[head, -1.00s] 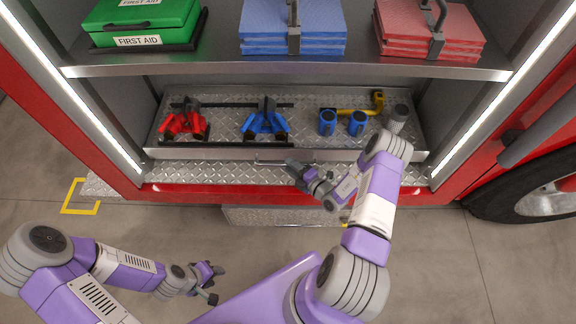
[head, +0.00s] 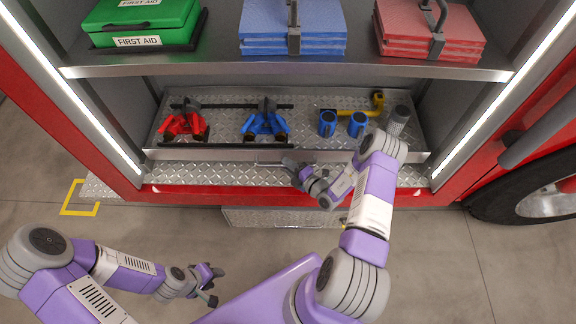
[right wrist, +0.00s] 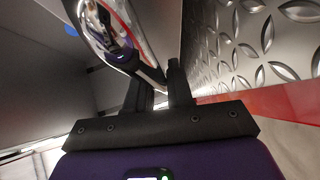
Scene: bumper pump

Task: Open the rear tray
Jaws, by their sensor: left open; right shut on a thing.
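The rear tray (head: 215,155) is a metal tread-plate tray low in the red-framed locker, with a bar handle (head: 266,163) on its front face. My right gripper (head: 288,164) is at the right part of this handle, shut on it. In the right wrist view, the shiny handle (right wrist: 110,32) runs down to between the dark fingers (right wrist: 157,82). In the head view the fingers partly hide the grip. My left gripper (head: 212,284) is open and empty, low over the floor in front of the locker.
On the tray are a red tool (head: 183,123), a blue tool (head: 265,121), blue cylinders (head: 327,123), a yellow piece (head: 377,100) and a grey cylinder (head: 398,120). A shelf (head: 210,68) hangs above. A tread-plate step (head: 285,217) sits below; floor in front is clear.

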